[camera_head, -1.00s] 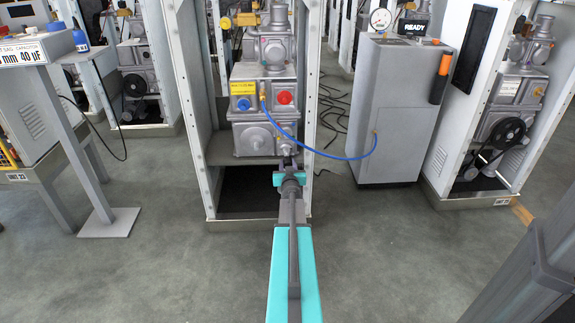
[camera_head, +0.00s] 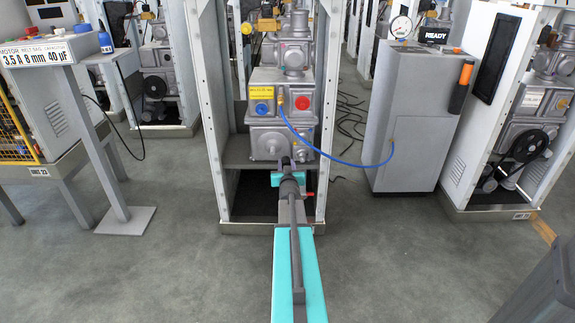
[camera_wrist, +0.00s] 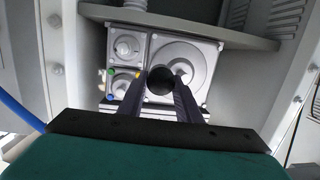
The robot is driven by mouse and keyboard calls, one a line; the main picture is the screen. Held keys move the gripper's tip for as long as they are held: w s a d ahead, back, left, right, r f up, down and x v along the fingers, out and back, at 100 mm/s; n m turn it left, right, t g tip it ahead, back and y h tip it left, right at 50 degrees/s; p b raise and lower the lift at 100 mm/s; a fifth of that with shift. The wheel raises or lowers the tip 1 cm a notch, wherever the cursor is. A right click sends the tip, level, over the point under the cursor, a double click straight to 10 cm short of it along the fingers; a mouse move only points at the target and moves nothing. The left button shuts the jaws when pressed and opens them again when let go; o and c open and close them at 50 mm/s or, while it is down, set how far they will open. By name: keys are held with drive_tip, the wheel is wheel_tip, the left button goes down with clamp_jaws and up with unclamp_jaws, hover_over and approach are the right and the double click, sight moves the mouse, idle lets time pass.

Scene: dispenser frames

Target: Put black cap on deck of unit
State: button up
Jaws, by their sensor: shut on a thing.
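My gripper (camera_head: 287,163) reaches into the open white cabinet, in front of the lower part of the grey unit (camera_head: 262,108). In the wrist view my gripper (camera_wrist: 163,84) is shut on a dark round thing, likely the black cap (camera_wrist: 160,79). The cap is between the fingertips, in front of the unit's round boss (camera_wrist: 187,57). I cannot tell how far it is from the unit. The cabinet's deck (camera_head: 236,152) is a grey shelf under the unit; it lies across the top of the wrist view (camera_wrist: 190,27).
White cabinet posts (camera_head: 208,110) stand on both sides of my arm. A blue hose (camera_head: 340,161) runs from the unit to a grey cart (camera_head: 400,125) at right. A sign stand (camera_head: 97,150) is at left.

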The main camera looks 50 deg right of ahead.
drive_tip(key=w+a+r+n+t+y, duration=0.1)
drive_tip(key=w+a+r+y, duration=0.1)
drive_tip(key=w+a+r, duration=0.55)
drive_tip(key=w+a+r+n+t+y, duration=0.15)
drive_tip(key=w+a, duration=0.35)
drive_tip(key=a, duration=0.6)
drive_tip(key=w+a+r+n+t+y, duration=0.1)
drive_tip(key=w+a+r+n+y, duration=0.1)
drive_tip(key=w+a+r, duration=0.6)
drive_tip(key=w+a+r+n+t+y, duration=0.1)
drive_tip(key=a+r+n+y, duration=0.1)
drive_tip(key=a, duration=1.6)
drive_tip(key=w+a+r+n+t+y, duration=0.1)
drive_tip(key=a+r+n+y, duration=0.2)
drive_tip(key=a, duration=1.4)
wheel_tip(320, 180, up, 3)
drive_tip(key=shift+a+f+y, duration=0.2)
drive_tip(key=shift+a+y, duration=0.2)
drive_tip(key=shift+y, duration=0.75)
drive_tip(key=shift+a+n, duration=0.1)
drive_tip(key=shift+n, duration=0.15)
